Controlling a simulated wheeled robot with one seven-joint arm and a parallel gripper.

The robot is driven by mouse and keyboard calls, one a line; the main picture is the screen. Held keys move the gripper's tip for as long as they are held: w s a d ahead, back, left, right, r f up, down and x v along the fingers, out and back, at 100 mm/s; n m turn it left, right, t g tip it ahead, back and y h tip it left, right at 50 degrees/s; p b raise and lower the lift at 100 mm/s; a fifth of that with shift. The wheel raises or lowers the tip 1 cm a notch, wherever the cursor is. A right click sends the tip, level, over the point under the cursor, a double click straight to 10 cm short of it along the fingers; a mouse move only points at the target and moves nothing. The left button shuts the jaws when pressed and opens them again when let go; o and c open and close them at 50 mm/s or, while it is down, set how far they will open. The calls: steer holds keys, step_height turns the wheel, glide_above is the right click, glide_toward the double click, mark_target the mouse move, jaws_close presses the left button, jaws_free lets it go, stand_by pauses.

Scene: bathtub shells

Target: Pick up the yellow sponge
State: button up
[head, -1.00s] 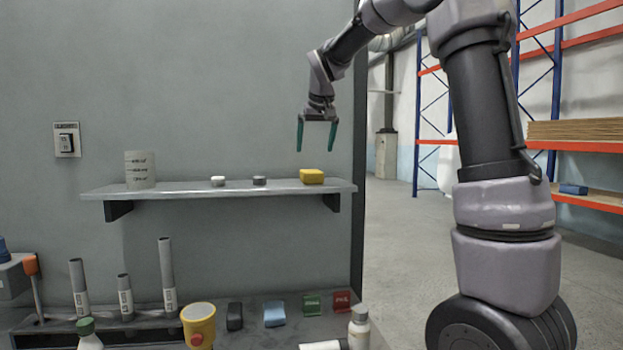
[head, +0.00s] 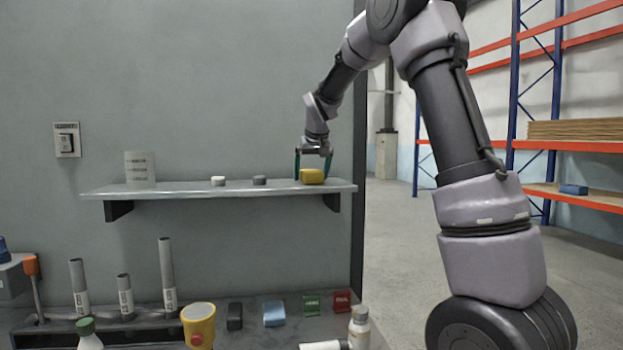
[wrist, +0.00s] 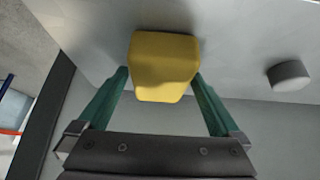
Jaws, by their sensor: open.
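The yellow sponge (head: 312,176) lies on the wall shelf near its right end. My gripper (head: 313,168) is lowered over it, with its green fingers pointing down on either side of the sponge. In the wrist view the sponge (wrist: 164,66) sits ahead of and partly between the open fingertips of my gripper (wrist: 160,80). A gap shows on the left; the right fingertip is close to the sponge's edge, and I cannot tell whether it touches.
The shelf (head: 200,190) also holds a grey piece (head: 259,180), a white piece (head: 218,181) and a beaker (head: 140,168). A wall stands behind it. Several tubes, a yellow cup (head: 198,325) and small packets cover the bench below.

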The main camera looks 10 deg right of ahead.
mark_target(311, 171)
steer(key=c, duration=1.4)
step_height(311, 171, up, 10)
steer(key=shift+r, duration=0.1)
